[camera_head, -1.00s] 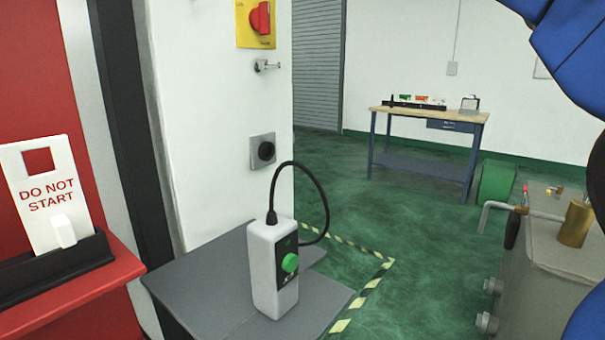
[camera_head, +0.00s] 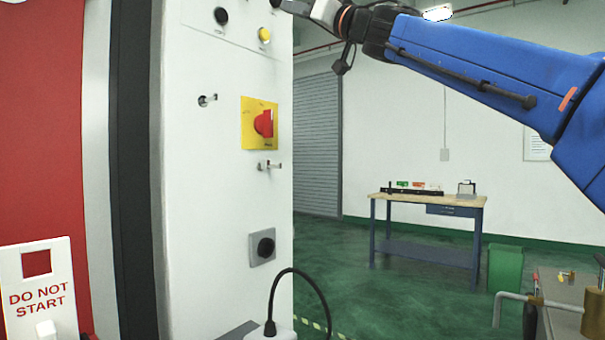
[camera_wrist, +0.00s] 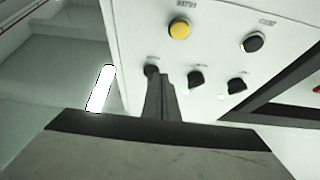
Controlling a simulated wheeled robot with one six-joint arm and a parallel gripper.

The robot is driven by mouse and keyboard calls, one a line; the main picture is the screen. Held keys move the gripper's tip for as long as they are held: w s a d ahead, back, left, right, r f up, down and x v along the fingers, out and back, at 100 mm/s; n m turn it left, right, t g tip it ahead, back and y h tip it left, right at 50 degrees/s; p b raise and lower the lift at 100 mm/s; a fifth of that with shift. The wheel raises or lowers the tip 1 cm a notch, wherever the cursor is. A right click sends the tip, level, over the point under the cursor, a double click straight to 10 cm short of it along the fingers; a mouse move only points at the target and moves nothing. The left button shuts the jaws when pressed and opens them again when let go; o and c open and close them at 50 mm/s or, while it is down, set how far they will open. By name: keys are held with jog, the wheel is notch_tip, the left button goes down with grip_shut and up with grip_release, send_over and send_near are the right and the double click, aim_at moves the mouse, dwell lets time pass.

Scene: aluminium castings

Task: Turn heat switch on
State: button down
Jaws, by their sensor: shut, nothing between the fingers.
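The white control panel (camera_wrist: 215,55) fills the upper wrist view. It carries a row of black knobs: a left one (camera_wrist: 151,70), a middle one (camera_wrist: 196,80) and a right one (camera_wrist: 237,86). Their labels are too small to read, so I cannot tell which is the heat switch. My gripper (camera_wrist: 158,80) is shut and empty, its dark fingertips at the left knob and partly covering it. I cannot tell whether they touch. In the head view my gripper (camera_head: 290,4) is at the top edge, beside the panel (camera_head: 215,190), partly cut off.
A yellow button (camera_wrist: 180,29) and a black button (camera_wrist: 252,42) sit above the knobs. Lower on the panel are a red switch on a yellow plate (camera_head: 259,123) and a grey-plated black knob (camera_head: 262,247). A workbench (camera_head: 428,205) stands far off on open green floor.

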jog(key=shift+s+d, duration=0.9)
jog(key=shift+d, duration=0.3)
jog(key=shift+w+a+r, duration=0.1)
jog(key=shift+w+a, duration=0.4)
jog(key=shift+w, duration=0.45)
jog(key=shift+w+a+f, duration=0.1)
jog(key=shift+w+a, duration=0.45)
jog(key=shift+w, duration=0.45)
jog(key=shift+w+a+r, duration=0.1)
jog(key=shift+w+a, duration=0.4)
jog(key=shift+w, duration=0.45)
jog(key=shift+s+r, duration=0.1)
jog(key=shift+r, duration=0.15)
jog(key=shift+s+a, duration=0.3)
jog(key=shift+a, duration=0.05)
jog(key=shift+f, duration=0.25)
